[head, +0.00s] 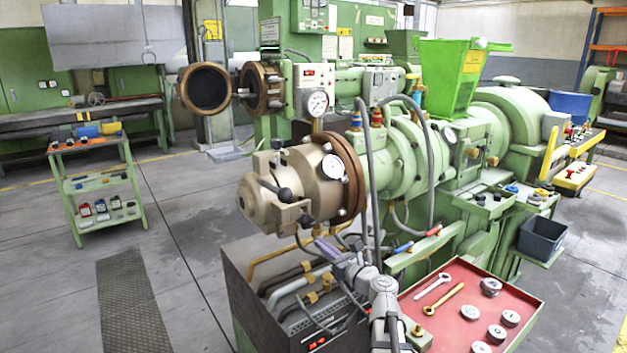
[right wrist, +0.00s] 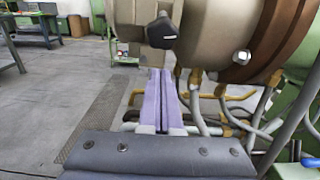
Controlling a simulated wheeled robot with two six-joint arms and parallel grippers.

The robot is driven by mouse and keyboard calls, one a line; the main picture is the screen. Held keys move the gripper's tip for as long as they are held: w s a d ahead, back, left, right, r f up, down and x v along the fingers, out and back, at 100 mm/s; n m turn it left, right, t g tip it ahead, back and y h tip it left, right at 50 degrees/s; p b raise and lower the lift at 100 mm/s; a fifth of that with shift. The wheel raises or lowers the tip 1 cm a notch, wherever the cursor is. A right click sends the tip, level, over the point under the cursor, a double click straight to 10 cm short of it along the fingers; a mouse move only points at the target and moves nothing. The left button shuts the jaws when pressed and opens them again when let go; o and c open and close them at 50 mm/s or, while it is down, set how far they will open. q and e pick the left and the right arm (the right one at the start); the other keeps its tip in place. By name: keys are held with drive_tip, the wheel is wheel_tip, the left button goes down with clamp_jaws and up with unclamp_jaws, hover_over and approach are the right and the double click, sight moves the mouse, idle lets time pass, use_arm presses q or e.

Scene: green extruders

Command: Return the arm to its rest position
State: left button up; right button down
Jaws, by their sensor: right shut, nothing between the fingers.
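My right arm (head: 385,300) reaches in from the bottom of the head view, in front of the green extruder. My right gripper (head: 324,246) has pale purple fingers and sits just below the extruder's bronze-coloured head (head: 300,185). In the right wrist view the two fingers (right wrist: 160,80) lie side by side, shut and empty. Their tips are near the underside of the bronze head (right wrist: 210,35) and its dark knob (right wrist: 162,30); I cannot tell whether they touch it. My left gripper is not in view.
A red tray (head: 445,317) with wrenches and round metal parts lies right of my arm. Hoses and pipes (head: 300,285) run below the extruder head. A green shelf cart (head: 100,185) stands at the left. The floor (head: 190,270) between is open.

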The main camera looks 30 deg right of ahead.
drive_tip(key=shift+s, duration=0.5)
